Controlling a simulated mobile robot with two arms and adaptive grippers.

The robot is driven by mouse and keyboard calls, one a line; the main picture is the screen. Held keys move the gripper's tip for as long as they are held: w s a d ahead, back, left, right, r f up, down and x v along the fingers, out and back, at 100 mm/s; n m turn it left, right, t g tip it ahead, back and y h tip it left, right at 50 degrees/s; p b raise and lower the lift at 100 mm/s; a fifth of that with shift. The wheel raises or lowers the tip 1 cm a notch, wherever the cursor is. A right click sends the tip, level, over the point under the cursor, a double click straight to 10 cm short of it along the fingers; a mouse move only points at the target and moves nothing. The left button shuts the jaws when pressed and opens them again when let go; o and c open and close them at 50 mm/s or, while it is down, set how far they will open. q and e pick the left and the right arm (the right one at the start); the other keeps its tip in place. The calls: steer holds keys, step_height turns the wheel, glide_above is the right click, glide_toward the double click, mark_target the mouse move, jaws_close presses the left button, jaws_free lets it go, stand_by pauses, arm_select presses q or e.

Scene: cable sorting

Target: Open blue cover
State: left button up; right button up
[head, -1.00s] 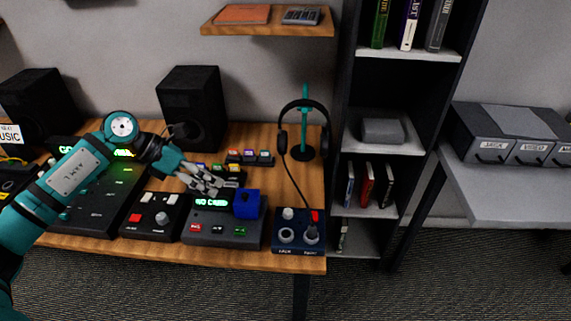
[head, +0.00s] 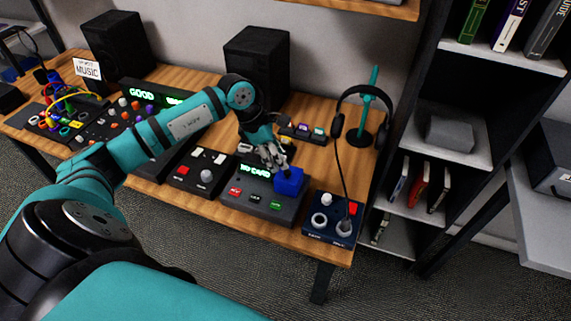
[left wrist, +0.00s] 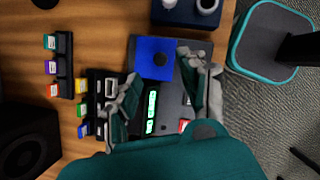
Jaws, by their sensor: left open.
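The blue cover (head: 289,181) is a blue box on the right side of a dark grey device (head: 262,203) with a green lit display and small red and green buttons. My left gripper (head: 274,157) is open at the cover's upper left, over the device. In the left wrist view its fingers (left wrist: 160,85) are spread apart with nothing between them; I cannot tell if either touches the cover. My right gripper is not in view.
A navy box with knobs (head: 333,217) stands right of the device, and a headphone stand (head: 372,100) behind it. A panel with a knob (head: 199,171) is to the left. Small coloured cartridges (left wrist: 51,68) sit in racks behind. A black speaker (head: 257,65) stands at the back.

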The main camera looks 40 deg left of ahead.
mark_target(287, 171)
arm_select(q)
steer(key=x, duration=0.4)
steer(key=shift+f+p, duration=0.1)
steer(key=shift+p, duration=0.2)
steer(key=shift+w+d+f, duration=0.1)
steer(key=shift+d+f, duration=0.05)
steer(key=shift+f, duration=0.45)
steer(key=c, duration=0.8)
jaws_close()
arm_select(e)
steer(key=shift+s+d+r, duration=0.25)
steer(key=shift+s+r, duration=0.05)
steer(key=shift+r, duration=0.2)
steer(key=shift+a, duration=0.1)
